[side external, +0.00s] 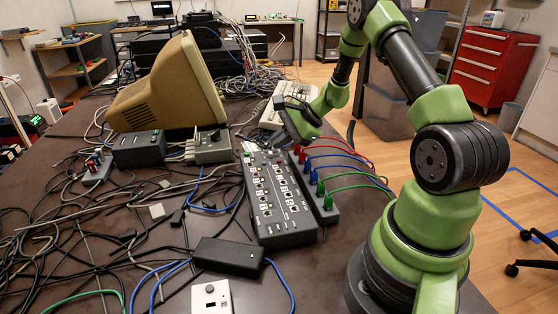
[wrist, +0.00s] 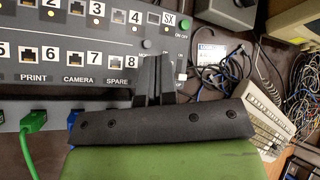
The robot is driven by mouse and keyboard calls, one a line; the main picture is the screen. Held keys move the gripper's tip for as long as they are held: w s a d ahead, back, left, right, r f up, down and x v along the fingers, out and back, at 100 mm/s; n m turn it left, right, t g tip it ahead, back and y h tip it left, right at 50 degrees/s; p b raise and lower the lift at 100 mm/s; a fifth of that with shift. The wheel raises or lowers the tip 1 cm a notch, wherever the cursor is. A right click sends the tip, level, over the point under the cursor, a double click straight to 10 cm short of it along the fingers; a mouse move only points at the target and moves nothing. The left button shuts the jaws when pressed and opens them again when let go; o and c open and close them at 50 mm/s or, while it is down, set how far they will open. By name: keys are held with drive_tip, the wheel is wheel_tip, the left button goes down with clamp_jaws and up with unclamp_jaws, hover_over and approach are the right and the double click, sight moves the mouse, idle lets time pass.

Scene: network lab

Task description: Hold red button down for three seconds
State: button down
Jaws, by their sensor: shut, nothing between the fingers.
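A long grey panel (side external: 281,226) with rows of ports lies on the table. My gripper (side external: 279,139) is shut and empty over the far end of the panel. In the wrist view its fingertips (wrist: 153,62) overlap the panel's end, right of jack 8. I cannot tell whether they touch it.
A narrow strip (side external: 328,215) with red, blue and green plugs and cables stands right of the panel. A beige monitor (side external: 168,88), a grey switch box (side external: 208,148) and a keyboard (side external: 278,108) stand nearby. A black adapter (side external: 228,257) lies in front. Loose cables cover the table's left.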

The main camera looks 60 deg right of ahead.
drive_tip(key=shift+r, duration=1.45)
drive_tip(key=s+a+r+n+g, duration=0.2)
drive_tip(key=s+a+r+n, duration=0.2)
drive_tip(key=a+r+n, duration=0.75)
drive_tip(key=s+a+r+n+h, duration=0.1)
drive_tip(key=s+a+r+n, duration=0.2)
drive_tip(key=s, duration=0.4)
drive_tip(key=s+a+r+n+t+h, duration=0.1)
drive_tip(key=s+a+r+n, duration=0.2)
drive_tip(key=s+a, duration=0.3)
drive_tip(key=shift+s+r, duration=0.85)
drive_tip(key=shift+s, duration=0.35)
